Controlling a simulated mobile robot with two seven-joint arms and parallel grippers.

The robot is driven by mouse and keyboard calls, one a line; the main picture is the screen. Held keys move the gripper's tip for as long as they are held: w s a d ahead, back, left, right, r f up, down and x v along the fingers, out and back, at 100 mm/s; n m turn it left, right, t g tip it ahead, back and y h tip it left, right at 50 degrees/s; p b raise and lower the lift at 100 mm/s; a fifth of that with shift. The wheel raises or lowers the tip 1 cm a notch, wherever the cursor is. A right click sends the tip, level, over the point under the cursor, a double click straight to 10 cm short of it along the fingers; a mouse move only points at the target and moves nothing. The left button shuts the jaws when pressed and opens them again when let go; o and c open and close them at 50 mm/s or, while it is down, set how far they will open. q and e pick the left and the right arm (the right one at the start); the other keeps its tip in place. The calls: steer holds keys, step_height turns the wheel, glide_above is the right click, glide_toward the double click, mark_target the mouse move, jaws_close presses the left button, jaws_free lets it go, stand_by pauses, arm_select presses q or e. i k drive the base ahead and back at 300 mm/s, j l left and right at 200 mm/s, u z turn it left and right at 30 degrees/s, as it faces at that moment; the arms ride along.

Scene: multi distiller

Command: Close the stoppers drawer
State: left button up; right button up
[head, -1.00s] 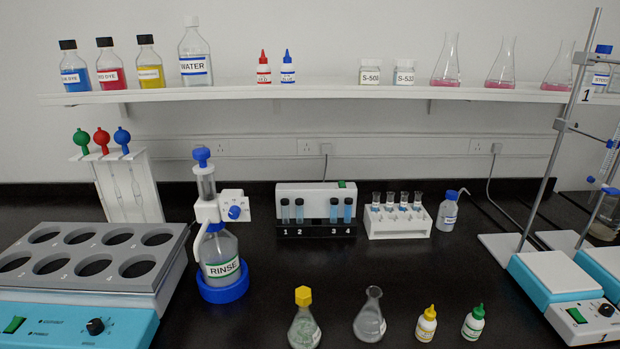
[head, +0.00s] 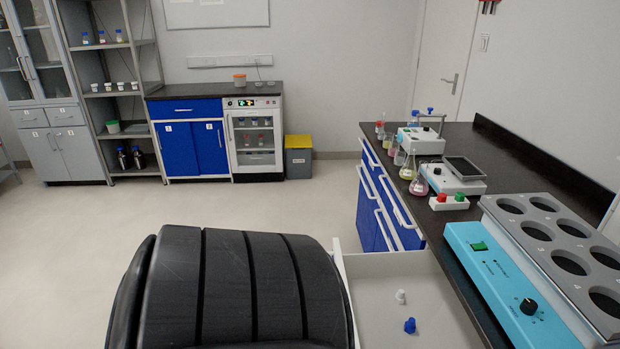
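An open drawer (head: 375,283) with pale walls and a grey floor sticks out from the bench at the bottom of the head view. A white stopper (head: 401,297) and a blue stopper (head: 410,325) lie apart on its floor. A large dark ribbed part of my own body fills the lower left and borders the drawer's left side, hiding some of it. The drawer's near end is cut off by the picture's bottom edge. Neither of my grippers is in view.
The black bench (head: 440,222) runs along the right, holding a blue-and-grey block with round holes (head: 498,285), flasks and small devices. Closed blue drawers with white handles (head: 377,205) lie beyond the open one. The floor (head: 250,210) is clear. Blue cabinets (head: 190,142) stand at the back.

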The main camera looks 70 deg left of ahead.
mark_target(372, 281)
steer(key=k+u, duration=0.15)
steer(key=u, duration=1.85)
steer(key=i+j+z, duration=0.1)
steer(key=z, duration=0.2)
steer(key=j+z, duration=0.25)
